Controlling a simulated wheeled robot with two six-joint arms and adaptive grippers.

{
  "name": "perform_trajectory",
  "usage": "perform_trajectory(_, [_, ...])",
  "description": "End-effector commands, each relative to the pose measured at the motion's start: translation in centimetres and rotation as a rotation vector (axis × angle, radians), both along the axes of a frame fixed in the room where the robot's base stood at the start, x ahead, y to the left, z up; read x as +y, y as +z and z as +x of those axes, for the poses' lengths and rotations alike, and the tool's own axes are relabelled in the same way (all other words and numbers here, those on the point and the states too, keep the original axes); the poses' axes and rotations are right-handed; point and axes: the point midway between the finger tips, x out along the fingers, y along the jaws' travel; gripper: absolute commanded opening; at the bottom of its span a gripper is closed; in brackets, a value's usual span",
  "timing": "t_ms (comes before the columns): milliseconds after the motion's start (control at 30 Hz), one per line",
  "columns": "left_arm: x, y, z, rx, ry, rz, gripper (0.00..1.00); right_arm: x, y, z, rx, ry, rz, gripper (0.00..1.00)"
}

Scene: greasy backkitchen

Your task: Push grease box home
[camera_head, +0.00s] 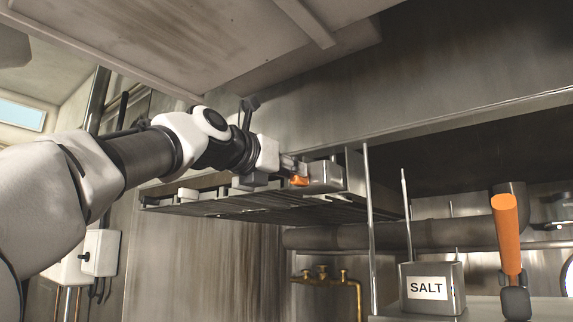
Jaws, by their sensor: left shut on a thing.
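The grease box (326,177) is a small grey metal box at the right end of the filter rack under the hood. It has an orange handle (299,181) on its near left side. My left arm reaches in from the left, and my left gripper (291,172) is at the box, shut on the orange handle. The fingertips are small and partly hidden, so the exact grip is hard to see. How far the box sits in its place cannot be told from this angle. My right gripper is not in view.
The hood filter rack (225,207) runs below and beside the box, with the sloped steel hood (400,80) above. Thin upright rods (369,230) stand to the right. Lower right are a SALT tin (433,290), an orange-handled tool (507,240) and a thick pipe (440,234).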

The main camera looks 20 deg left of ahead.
Motion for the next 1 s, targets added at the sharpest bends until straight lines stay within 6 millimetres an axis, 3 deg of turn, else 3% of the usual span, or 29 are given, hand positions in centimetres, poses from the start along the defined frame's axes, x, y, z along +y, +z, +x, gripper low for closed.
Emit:
perform_trajectory(600, [-0.8, 0.1, 2.2, -0.001, 0.000, 0.000, 0.00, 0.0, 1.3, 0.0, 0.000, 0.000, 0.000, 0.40])
perform_trajectory(1000, [-0.8, 0.1, 2.3, -0.001, 0.000, 0.000, 0.00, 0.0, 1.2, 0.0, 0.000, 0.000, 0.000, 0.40])
